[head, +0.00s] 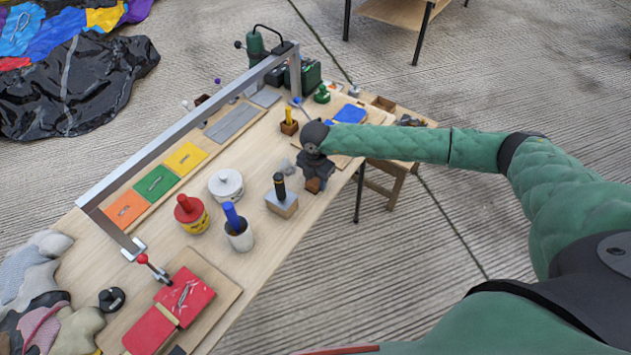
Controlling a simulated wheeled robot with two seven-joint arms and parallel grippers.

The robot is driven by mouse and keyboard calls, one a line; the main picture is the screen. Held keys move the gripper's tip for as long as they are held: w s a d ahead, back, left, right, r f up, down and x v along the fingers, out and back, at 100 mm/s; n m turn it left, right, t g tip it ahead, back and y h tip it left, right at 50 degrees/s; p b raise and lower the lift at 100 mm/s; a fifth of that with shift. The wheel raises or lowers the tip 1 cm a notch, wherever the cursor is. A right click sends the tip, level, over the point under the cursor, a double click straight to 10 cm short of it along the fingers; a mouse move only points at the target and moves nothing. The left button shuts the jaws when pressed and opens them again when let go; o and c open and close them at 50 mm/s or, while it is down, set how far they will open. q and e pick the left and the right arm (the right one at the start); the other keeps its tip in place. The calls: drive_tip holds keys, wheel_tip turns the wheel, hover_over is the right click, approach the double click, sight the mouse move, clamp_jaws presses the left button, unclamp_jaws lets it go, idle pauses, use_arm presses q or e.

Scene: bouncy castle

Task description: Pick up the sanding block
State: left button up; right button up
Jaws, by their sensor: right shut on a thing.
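My right gripper (315,172) points down at the right edge of the wooden workbench (262,160). It is shut on a small brown block (313,185), which looks like the sanding block. Only the block's lower part shows below the dark fingers; the rest is hidden by the gripper. I cannot tell whether the block touches the bench top. My left gripper is not in view.
A wooden block with a black handle (282,198) stands left of the gripper. A blue-handled brush in a pot (238,230), a white tub (226,186) and a red-topped yellow can (191,213) stand nearby. A metal rail (190,120) spans the bench's far side.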

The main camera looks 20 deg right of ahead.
sight(316, 180)
drive_tip(key=shift+r, duration=0.3)
wheel_tip(316, 180, up, 4)
drive_tip(key=shift+p, duration=1)
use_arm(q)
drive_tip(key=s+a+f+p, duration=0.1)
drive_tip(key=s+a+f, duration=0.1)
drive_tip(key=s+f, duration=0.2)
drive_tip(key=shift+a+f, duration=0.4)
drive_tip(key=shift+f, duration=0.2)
use_arm(e)
drive_tip(key=s+d+r, duration=0.1)
drive_tip(key=d+r, duration=0.5)
drive_tip(key=d, duration=0.5)
drive_tip(key=shift+s+d+r, duration=0.15)
drive_tip(key=shift+s+d, duration=0.15)
drive_tip(key=shift+s, duration=0.1)
drive_tip(key=o, duration=0.4)
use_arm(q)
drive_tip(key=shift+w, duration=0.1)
use_arm(e)
drive_tip(key=shift+c, duration=1.4)
